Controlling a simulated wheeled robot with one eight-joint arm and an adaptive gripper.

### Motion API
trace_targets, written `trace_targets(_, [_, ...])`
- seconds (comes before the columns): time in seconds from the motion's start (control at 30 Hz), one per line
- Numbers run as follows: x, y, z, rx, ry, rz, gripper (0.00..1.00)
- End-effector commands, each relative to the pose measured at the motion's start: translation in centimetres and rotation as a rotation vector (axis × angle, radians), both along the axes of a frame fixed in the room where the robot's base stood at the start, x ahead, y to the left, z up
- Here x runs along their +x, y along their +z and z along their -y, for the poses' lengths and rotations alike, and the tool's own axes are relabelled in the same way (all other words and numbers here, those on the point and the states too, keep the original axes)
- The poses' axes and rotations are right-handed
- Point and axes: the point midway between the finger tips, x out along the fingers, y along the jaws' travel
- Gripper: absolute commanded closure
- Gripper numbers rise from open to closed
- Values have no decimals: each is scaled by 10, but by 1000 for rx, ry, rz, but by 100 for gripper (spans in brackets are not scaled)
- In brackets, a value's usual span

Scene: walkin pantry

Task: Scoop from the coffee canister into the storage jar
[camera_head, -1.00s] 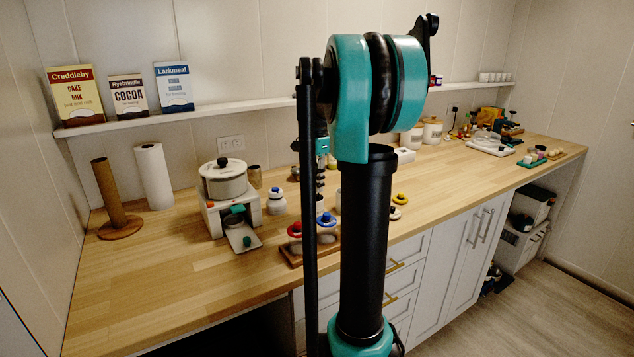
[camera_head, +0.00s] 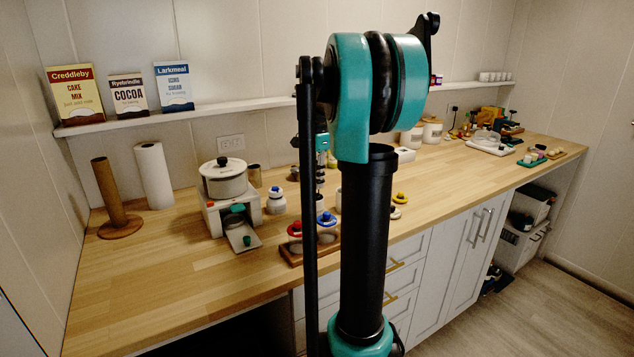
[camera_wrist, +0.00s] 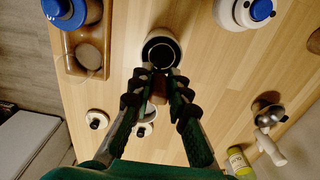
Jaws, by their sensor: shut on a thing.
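My gripper (camera_wrist: 168,76) points down over the counter in the wrist view. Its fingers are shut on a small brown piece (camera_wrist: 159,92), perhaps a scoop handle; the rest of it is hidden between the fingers. Just beyond the fingertips is an open round container (camera_wrist: 148,51) with a pale rim and dark inside. I cannot tell whether it is the coffee canister or whether the held piece reaches into it. In the head view my arm hides much of this area.
A wooden tray (camera_wrist: 72,68) holds a blue-topped piece (camera_wrist: 60,10). A blue-topped white jar (camera_wrist: 250,12), a black-knobbed lid (camera_wrist: 97,119), a metal piece (camera_wrist: 268,108) and a yellow bottle (camera_wrist: 239,160) stand around. A white appliance with a pot (camera_head: 225,185) is left; the counter's left front is clear.

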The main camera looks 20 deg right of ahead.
Motion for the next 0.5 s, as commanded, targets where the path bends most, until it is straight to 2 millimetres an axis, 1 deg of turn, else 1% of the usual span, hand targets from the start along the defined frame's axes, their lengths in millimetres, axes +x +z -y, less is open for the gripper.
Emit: trace_targets(0.5, [0,28,0,0,0,0,100])
